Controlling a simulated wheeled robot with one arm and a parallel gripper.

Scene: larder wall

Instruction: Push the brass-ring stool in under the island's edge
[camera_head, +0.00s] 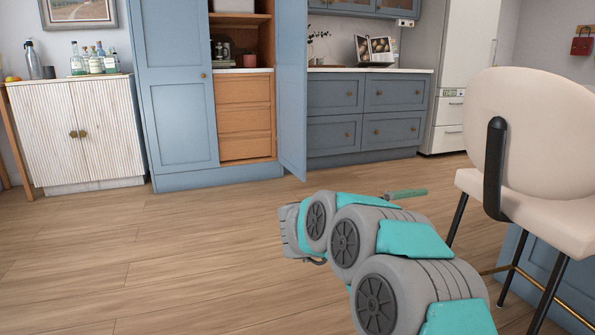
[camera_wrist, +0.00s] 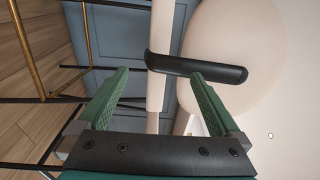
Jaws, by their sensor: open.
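The stool (camera_head: 550,125) stands upright at the right in the head view, with a cream round backrest, cream seat, black back bracket and black legs. Its brass ring (camera_head: 497,269) shows low between the legs. The island's blue side (camera_head: 565,285) is behind the legs; its top is out of view. My gripper (camera_head: 407,193) is left of the stool, with a green finger pointing toward it. In the wrist view my gripper (camera_wrist: 160,75) is open and nothing is held. One fingertip overlaps the stool's black bracket (camera_wrist: 180,65); I cannot tell if they touch.
Wooden floor (camera_head: 170,255) is clear to the left. A tall blue cupboard (camera_head: 180,110) has its door (camera_head: 292,90) open. A white ribbed cabinet (camera_head: 75,130) with bottles stands at the far left, blue drawers (camera_head: 335,130) and a fridge (camera_head: 450,60) at the back.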

